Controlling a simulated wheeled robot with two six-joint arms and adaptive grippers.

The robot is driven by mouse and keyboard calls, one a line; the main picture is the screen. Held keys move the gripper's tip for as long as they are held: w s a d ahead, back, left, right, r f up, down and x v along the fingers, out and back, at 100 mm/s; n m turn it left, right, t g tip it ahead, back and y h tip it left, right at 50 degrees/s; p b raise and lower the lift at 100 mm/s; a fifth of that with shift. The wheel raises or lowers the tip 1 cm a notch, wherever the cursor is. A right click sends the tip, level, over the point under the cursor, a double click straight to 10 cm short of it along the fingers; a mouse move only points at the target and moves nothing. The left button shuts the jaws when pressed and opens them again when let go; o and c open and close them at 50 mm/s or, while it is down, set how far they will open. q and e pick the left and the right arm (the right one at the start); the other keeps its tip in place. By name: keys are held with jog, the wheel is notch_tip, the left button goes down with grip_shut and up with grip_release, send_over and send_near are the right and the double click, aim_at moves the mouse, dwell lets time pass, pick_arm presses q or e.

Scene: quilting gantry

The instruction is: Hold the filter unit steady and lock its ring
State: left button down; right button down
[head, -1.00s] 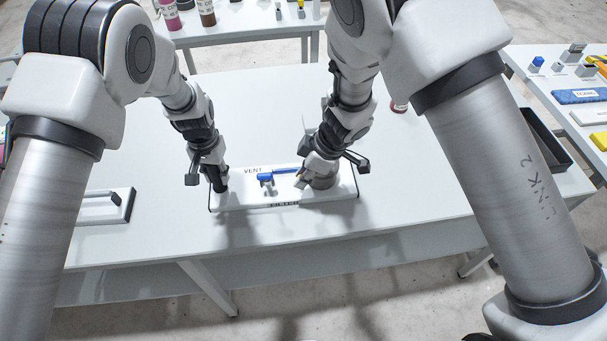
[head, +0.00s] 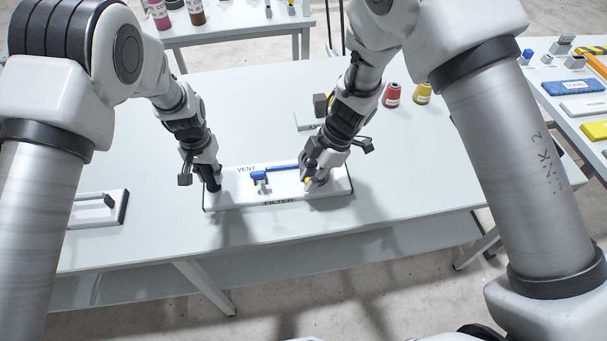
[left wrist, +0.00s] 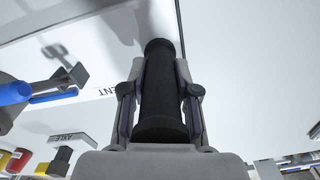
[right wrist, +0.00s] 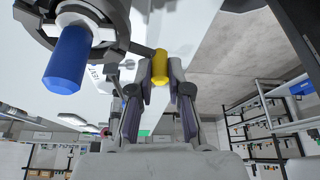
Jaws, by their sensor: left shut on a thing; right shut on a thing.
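The filter unit is a white board (head: 235,198) with VENT and FILTER labels, lying on the table. My left gripper (head: 212,186) is shut on the black upright grip (left wrist: 160,90) at the board's left end. A blue lever (head: 282,169) crosses the board's middle. My right gripper (head: 308,182) is low over the board's right part. In the right wrist view, my right gripper (right wrist: 160,88) is shut on a yellow tip (right wrist: 160,67). The tip joins a grey ring (right wrist: 122,38), partly out of frame, with a blue bar end (right wrist: 66,62) beside it. The head view mostly hides the ring.
A red spool (head: 392,95) and a yellow spool (head: 423,93) stand behind my right arm. A plate with a dark block (head: 320,104) is behind the board. A white piece with a handle (head: 97,209) lies at left. The table between is clear.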

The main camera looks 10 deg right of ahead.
pick_arm(q)
jog(key=shift+s+f, duration=0.15)
jog(key=shift+f, duration=0.1)
pick_arm(e)
jog(key=shift+s+d+n+g+h, duration=0.15)
jog(key=shift+d+n+g, duration=0.25)
jog(key=shift+d+n, duration=0.55)
jog(key=shift+w+d+n+g+h, duration=0.1)
jog(key=shift+d+n+g+h, duration=0.3)
jog(key=shift+n, duration=0.9)
jog(key=shift+s+d+n+g+h, duration=0.1)
jog(key=shift+d+n+g, duration=0.3)
jog(key=shift+d+n, duration=0.65)
jog(key=shift+a, duration=0.15)
jog(key=c, duration=1.1)
grip_release()
jog(key=v, duration=1.2)
